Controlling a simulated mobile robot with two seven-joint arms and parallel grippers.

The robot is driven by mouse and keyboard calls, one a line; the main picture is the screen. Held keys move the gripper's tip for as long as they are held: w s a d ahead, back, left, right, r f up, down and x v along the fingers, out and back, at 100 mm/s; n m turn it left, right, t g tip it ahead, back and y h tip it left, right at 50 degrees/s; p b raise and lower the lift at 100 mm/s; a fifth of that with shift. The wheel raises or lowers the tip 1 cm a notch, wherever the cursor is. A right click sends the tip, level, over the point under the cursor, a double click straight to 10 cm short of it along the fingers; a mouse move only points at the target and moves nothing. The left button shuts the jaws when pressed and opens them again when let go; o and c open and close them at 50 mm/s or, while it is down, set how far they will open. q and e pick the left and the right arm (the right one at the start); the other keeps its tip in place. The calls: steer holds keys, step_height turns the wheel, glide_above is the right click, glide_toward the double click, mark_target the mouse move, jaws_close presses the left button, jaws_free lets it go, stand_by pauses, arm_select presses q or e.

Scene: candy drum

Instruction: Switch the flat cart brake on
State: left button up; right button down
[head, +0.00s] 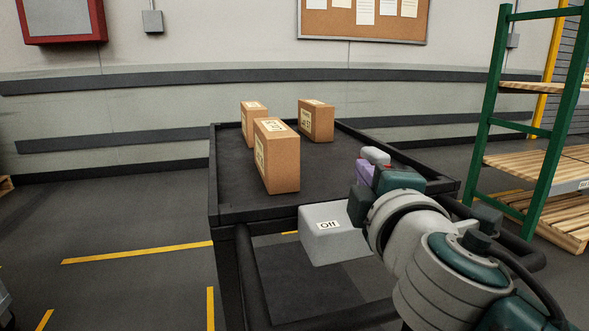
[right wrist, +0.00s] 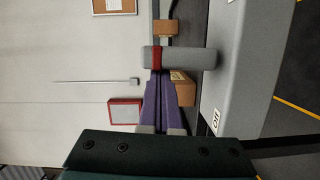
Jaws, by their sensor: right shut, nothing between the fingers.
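The flat cart (head: 330,172) has a dark top with a raised rim. A light grey brake box (head: 335,248) with an "Off" label (head: 328,225) hangs at its near side; the box also fills the right of the right wrist view (right wrist: 235,70). A grey brake lever with a red band (right wrist: 185,58) sticks out from the box; its rounded end shows in the head view (head: 375,155). My right gripper (right wrist: 157,74) is shut and empty, its purple fingertips at the lever's red band. I cannot tell whether they touch. My left gripper is out of view.
Three cardboard boxes stand on the cart, the nearest (head: 276,157) left of my right gripper. A green rack (head: 490,100) with wooden shelves stands at the right. The cart's dark handle bar (head: 495,232) runs behind my right arm. The floor left of the cart is clear.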

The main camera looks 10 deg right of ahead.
steer(key=shift+d+r+m+g+p, duration=0.3)
steer(key=shift+d+m+p, duration=0.3)
steer(key=shift+d+m, duration=0.4)
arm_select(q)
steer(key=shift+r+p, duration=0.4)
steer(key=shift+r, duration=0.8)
arm_select(e)
steer(key=shift+d+f+m+y, duration=0.1)
steer(key=shift+d+m+y, duration=0.3)
steer(key=shift+m, duration=0.4)
steer(key=shift+d, duration=0.1)
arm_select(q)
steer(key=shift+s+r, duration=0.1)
